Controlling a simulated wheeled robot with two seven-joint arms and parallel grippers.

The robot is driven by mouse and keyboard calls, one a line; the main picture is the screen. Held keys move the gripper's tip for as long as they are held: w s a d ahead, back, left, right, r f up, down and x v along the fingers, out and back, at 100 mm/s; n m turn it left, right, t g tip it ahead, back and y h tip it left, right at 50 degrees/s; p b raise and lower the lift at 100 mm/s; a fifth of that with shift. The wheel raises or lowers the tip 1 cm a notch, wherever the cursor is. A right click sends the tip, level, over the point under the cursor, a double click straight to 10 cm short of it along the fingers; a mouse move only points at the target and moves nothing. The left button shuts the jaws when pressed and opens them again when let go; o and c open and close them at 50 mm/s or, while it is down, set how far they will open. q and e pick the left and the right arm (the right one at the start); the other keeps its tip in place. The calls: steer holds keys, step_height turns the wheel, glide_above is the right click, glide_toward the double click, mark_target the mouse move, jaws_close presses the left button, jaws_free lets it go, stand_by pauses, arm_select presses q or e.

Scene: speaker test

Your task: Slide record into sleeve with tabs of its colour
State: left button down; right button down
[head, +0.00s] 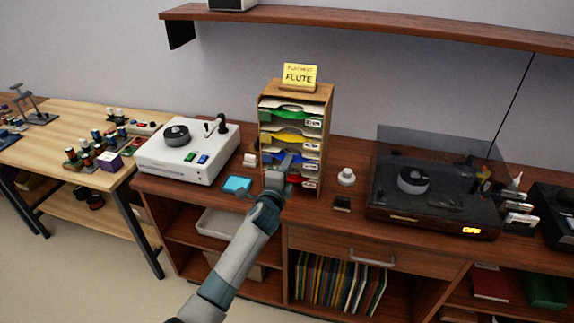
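A wooden rack (265,135) stands on the cabinet top with stacked sleeves in its slots. From the top they show green tabs (290,114), yellow tabs (288,133), blue tabs (308,167) and, lowest, red tabs (309,183). My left gripper (286,164) is at the front of the rack, before the blue and red levels, and covers part of them. Its fingers are too small and dark to tell whether they are open or hold a record. I cannot make out a loose record with certainty. My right gripper is not in view.
A yellow card reading FLUTE (299,75) tops the rack. A white player (187,152) stands left, a dark turntable with a raised lid (430,205) right. A light-blue square (237,184), a white knob-like object (346,177) and a small dark block (342,204) lie near the rack.

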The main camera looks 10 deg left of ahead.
arm_select(q)
steer(key=c, duration=2)
jaws_free()
steer(key=shift+c, duration=0.6)
steer(key=shift+s, duration=0.1)
steer(key=s+p, duration=0.3)
steer(key=s, duration=0.3)
steer(key=shift+s+a, duration=0.15)
steer(key=shift+s, duration=0.25)
steer(key=shift+f, duration=0.1)
